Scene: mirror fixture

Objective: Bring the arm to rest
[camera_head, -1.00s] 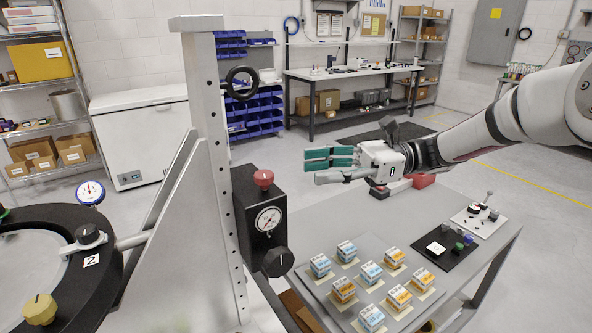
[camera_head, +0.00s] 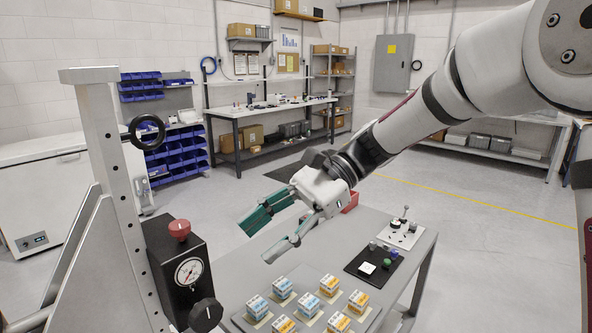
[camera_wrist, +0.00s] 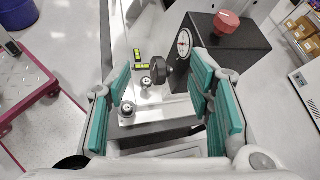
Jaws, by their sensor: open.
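My gripper (camera_head: 277,228) is open and empty, its green-padded fingers spread apart above the grey table (camera_head: 392,228). It points down and to the left, toward the fixture's black gauge box (camera_head: 176,262). My arm comes in from the upper right. In the wrist view my gripper (camera_wrist: 165,110) shows its two green-padded fingers at left and right, with nothing between them.
Several small blue-and-white and orange-and-white boxes (camera_head: 328,285) stand on a grey tray at the front of the table. The metal fixture post (camera_head: 108,170) stands at left.

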